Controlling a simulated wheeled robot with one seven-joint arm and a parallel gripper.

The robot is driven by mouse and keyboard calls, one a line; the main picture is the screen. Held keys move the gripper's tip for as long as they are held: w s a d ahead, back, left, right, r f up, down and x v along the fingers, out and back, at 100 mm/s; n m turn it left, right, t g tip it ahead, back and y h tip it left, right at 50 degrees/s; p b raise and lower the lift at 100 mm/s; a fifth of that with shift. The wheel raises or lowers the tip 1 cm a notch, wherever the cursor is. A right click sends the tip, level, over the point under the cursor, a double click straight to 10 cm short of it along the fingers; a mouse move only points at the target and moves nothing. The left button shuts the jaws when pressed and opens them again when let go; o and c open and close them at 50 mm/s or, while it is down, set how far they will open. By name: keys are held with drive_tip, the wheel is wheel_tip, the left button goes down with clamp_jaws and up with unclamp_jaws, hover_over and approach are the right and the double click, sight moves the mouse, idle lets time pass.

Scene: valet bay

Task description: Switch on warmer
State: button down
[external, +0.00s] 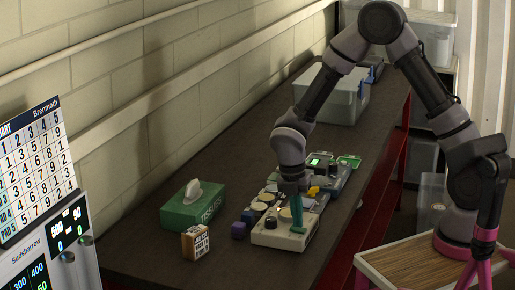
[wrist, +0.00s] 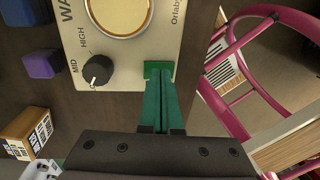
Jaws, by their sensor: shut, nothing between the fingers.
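The warmer (wrist: 108,50) is a cream box with a round plate (wrist: 118,12), a black knob (wrist: 97,70) marked MID and HIGH, and a green switch (wrist: 158,69) at its near right corner. In the external view the warmer (external: 270,238) sits at the near end of a row of devices on the bench. My gripper (wrist: 159,82) has its teal fingers together with nothing between them. The fingertips are at the switch, over its near edge. I cannot tell whether they touch it or which way it is set. In the external view my gripper (external: 297,222) points down at that corner.
A purple block (wrist: 41,65) and a small cardboard box (wrist: 30,130) lie left of the warmer. A green tissue box (external: 185,214) stands near the wall. Other devices crowd behind the warmer, with a grey bin (external: 335,101) farther back. The bench's right edge is close.

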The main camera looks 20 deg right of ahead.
sight(304, 229)
wheel_tip(304, 229, up, 14)
drive_tip(key=s+d, duration=0.1)
drive_tip(key=shift+f, duration=0.15)
drive_tip(key=shift+s+d, duration=0.1)
drive_tip(key=s+d+r+m+t+y, duration=0.2)
drive_tip(key=d+r+m+t, duration=0.2)
drive_tip(key=d+r+m, duration=1.1)
drive_tip(key=s+d+r+m+t, duration=0.2)
drive_tip(key=s+d+m, duration=0.2)
drive_tip(key=m, duration=0.4)
drive_tip(key=s+d+r+m+t+y, duration=0.1)
drive_tip(key=s+d+r+m+t, duration=0.1)
drive_tip(key=d+m, duration=0.4)
drive_tip(key=shift+s+d+r+m, duration=0.2)
drive_tip(key=shift+s+r+m, duration=0.3)
drive_tip(key=shift+s+m, duration=0.5)
drive_tip(key=shift+w, duration=0.15)
